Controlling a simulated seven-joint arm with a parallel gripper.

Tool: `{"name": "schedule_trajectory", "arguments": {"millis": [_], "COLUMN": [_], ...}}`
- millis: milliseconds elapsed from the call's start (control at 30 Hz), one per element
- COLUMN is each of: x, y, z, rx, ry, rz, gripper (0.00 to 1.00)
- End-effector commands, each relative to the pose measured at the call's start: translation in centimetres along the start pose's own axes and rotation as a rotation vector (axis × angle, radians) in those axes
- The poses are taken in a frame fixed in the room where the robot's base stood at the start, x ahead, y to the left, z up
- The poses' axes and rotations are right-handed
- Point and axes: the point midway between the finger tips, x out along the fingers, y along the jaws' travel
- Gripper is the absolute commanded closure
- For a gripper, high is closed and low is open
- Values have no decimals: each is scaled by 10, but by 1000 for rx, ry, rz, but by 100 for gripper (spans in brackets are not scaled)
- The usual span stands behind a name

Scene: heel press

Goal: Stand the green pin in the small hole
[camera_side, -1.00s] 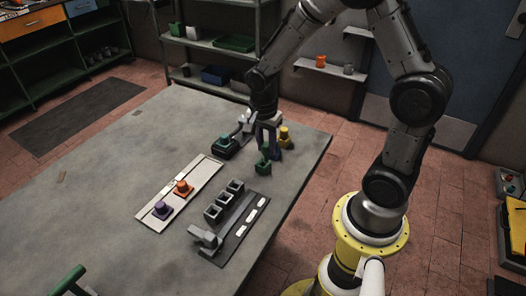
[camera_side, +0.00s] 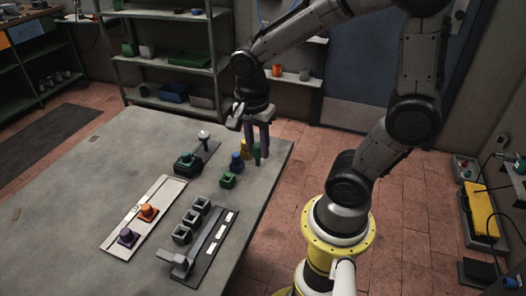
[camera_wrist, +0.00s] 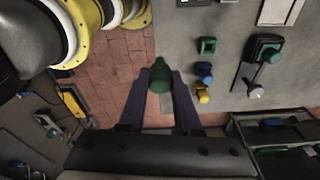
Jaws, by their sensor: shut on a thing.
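The green pin (camera_wrist: 160,76) is between the two fingers of my gripper (camera_wrist: 160,84) in the wrist view. In the side view my gripper (camera_side: 257,150) is shut on the green pin (camera_side: 256,155), held upright near the table's far right edge. A green square block (camera_side: 228,181) with an open top stands apart to its left; in the wrist view the block (camera_wrist: 207,46) looks empty. I cannot make out which opening is the small hole. The pin's lower end is partly hidden by a finger.
Blue (camera_side: 236,163) and yellow (camera_side: 242,146) pieces stand close beside the gripper. A dark lever fixture (camera_side: 188,163) is further left. A pale plate (camera_side: 124,224) carries orange and purple knobs. The left table area is clear.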

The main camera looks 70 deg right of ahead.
Motion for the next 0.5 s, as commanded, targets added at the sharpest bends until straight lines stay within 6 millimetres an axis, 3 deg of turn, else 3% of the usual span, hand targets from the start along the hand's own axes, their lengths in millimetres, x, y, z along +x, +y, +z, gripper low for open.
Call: {"name": "schedule_trajectory", "arguments": {"millis": [167, 300, 500], "x": [-8, -4, 15], "y": [-58, -95, -119], "z": [36, 83, 155], "rx": [58, 48, -35], "ry": [0, 1, 2], "rz": [12, 12, 1], "gripper": [100, 100, 100]}}
